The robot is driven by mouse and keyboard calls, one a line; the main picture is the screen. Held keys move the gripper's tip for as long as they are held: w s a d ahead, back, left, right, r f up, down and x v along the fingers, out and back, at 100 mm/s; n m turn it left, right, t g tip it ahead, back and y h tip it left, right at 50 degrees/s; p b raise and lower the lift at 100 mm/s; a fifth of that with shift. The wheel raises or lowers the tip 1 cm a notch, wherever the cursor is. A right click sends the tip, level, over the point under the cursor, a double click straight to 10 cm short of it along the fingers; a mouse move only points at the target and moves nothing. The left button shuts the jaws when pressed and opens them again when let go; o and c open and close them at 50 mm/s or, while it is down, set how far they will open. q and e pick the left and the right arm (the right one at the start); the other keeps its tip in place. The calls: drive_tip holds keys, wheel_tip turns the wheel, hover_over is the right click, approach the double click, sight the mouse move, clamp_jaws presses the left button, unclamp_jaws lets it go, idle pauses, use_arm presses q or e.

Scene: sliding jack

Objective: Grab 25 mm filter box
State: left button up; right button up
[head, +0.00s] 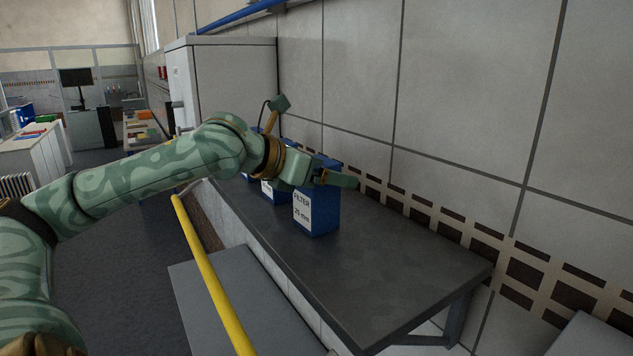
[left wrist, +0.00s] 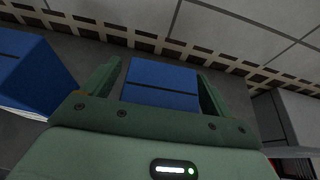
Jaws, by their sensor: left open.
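The 25 mm filter box (head: 316,215) is a blue box with a white label reading "FILTER 25 mm", standing upright on a dark grey bench. My left gripper (head: 338,177) reaches over from the left at the upper part of this box, and a finger crosses in front of it. In the left wrist view the gripper (left wrist: 160,85) is open, one finger on each side of the blue box (left wrist: 160,82). I cannot tell whether the fingers touch it. The box's lower part is hidden there. My right gripper is not in view.
Another blue box (head: 268,191) stands just behind, close beside the left finger in the left wrist view (left wrist: 38,72). A third is mostly hidden. The tiled wall (head: 450,100) borders the bench (head: 400,280). A yellow rail (head: 215,280) runs in front. The near bench end is clear.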

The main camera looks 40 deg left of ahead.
use_arm(q)
drive_tip(key=shift+s+f, duration=0.1)
drive_tip(key=shift+c, duration=0.3)
drive_tip(key=c, duration=1.1)
drive_tip(key=shift+c, duration=0.3)
